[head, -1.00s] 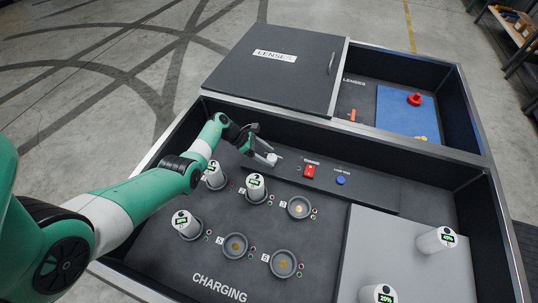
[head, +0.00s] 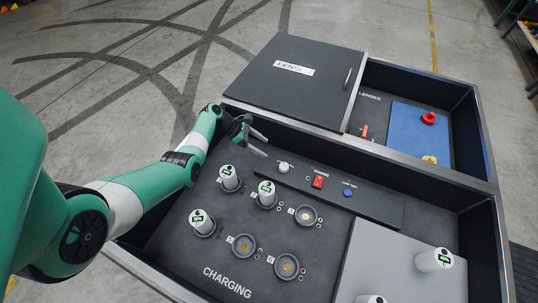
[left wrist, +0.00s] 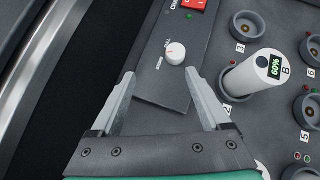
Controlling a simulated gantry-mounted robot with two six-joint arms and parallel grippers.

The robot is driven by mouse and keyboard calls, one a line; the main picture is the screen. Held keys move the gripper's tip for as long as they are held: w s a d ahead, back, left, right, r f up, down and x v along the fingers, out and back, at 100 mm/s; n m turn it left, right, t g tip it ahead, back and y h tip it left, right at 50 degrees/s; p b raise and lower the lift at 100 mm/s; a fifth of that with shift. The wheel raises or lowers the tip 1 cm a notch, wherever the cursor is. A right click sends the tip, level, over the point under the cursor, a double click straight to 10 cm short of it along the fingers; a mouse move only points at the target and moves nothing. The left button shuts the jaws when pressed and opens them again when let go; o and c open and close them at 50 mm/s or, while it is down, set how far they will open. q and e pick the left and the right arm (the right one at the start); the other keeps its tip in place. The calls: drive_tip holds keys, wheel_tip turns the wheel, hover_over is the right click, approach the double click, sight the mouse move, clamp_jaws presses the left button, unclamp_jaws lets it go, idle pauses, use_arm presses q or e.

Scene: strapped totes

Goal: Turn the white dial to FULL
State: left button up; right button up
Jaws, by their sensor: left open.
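The white dial (head: 284,167) sits at the left end of the dark control strip in the charging tote. In the left wrist view the dial (left wrist: 175,53) is a round white knob with a small dark mark; the lettering around it is too small to read surely. My left gripper (head: 265,147) is open and empty, up and left of the dial, apart from it. In the left wrist view its spread fingertips (left wrist: 161,73) lie just short of the dial, which appears beyond the gap between them. My right gripper is not in view.
A red switch (head: 318,181) and a blue button (head: 348,193) share the strip. White cylinders, one of them marked 60% (left wrist: 262,67), stand in charging sockets close by. The tote's wall (head: 330,148) rises behind the strip. A grey panel (head: 400,262) lies at right.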

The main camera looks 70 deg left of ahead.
use_arm(q)
drive_tip(key=a+n+y+p, duration=0.1)
drive_tip(key=a+y, duration=0.1)
drive_tip(key=a, duration=0.1)
drive_tip(key=n+y+p, duration=0.2)
drive_tip(key=p, duration=0.7)
approach(284, 166)
drive_tip(key=shift+t, duration=0.3)
drive_tip(key=b+x, duration=0.2)
drive_tip(key=b, duration=0.1)
drive_tip(key=b+x, duration=0.2)
drive_tip(key=x, duration=0.1)
drive_tip(key=b+x, duration=0.3)
drive_tip(key=shift+s+f+b, duration=0.15)
drive_tip(key=shift+f+b, duration=0.2)
drive_tip(key=shift+f, duration=0.1)
drive_tip(key=shift+w, duration=0.25)
drive_tip(key=shift+a, duration=0.1)
